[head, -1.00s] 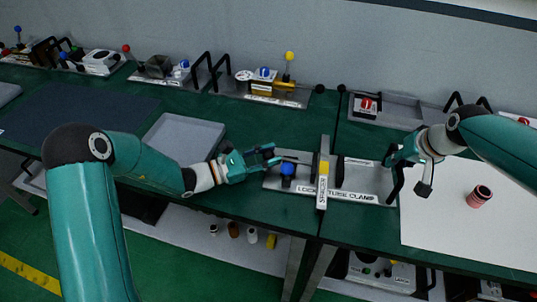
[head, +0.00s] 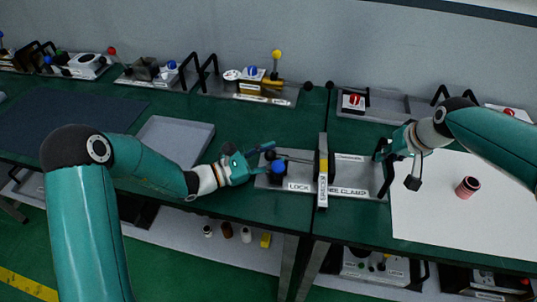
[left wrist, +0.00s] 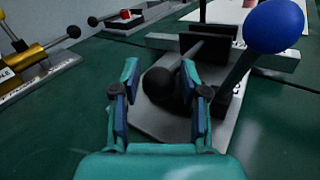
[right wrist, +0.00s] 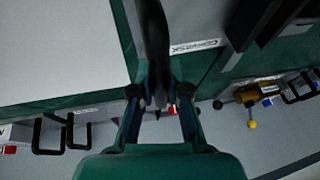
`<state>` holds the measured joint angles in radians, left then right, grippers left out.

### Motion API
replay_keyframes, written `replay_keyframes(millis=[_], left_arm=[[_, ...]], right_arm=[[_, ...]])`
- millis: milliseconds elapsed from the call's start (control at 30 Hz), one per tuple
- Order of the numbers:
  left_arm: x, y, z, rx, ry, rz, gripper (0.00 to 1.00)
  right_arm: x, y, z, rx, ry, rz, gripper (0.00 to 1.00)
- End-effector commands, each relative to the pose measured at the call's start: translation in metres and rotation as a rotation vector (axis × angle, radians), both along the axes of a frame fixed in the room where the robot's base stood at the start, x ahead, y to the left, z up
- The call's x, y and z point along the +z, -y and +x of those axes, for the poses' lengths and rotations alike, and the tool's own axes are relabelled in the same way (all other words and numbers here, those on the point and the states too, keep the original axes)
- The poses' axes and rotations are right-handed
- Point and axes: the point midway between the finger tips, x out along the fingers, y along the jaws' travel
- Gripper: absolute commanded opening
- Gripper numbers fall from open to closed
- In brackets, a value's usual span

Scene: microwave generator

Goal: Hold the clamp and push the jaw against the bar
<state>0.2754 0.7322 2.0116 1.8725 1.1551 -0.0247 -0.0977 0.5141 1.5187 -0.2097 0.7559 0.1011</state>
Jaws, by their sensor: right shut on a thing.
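The tube clamp (head: 350,190) is a grey plate on the green table, with a "LOCK" label and a black handle at its right end. An upright bar (head: 322,175) labelled "SPACER" stands across its middle. A blue ball lever (head: 278,167) rises near its left end and looks large in the left wrist view (left wrist: 275,26). My left gripper (head: 254,160) is open at the clamp's left end. A black ball knob (left wrist: 160,84) shows between and beyond its fingers (left wrist: 160,98). My right gripper (head: 383,152) is shut on the black handle (right wrist: 153,45).
A grey tray (head: 177,139) lies left of the clamp. A white mat (head: 435,210) with a pink-and-black cylinder (head: 467,187) lies to the right. Several fixtures, including one with a yellow ball lever (head: 276,56), line the back of the table.

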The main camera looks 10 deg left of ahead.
Motion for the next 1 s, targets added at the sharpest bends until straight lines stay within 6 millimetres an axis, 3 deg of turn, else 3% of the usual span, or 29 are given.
replay_keyframes(millis=[467,1000], left_arm=[[0.0,-0.007,-0.003,0.004,0.0,0.0,0.57],[-0.001,-0.08,-0.063,0.007,0.0,0.0,0.57]], right_arm=[[-0.003,-0.002,-0.002,0.003,-0.009,0.001,0.0],[-0.004,-0.002,-0.002,0.004,-0.01,0.001,0.0]])
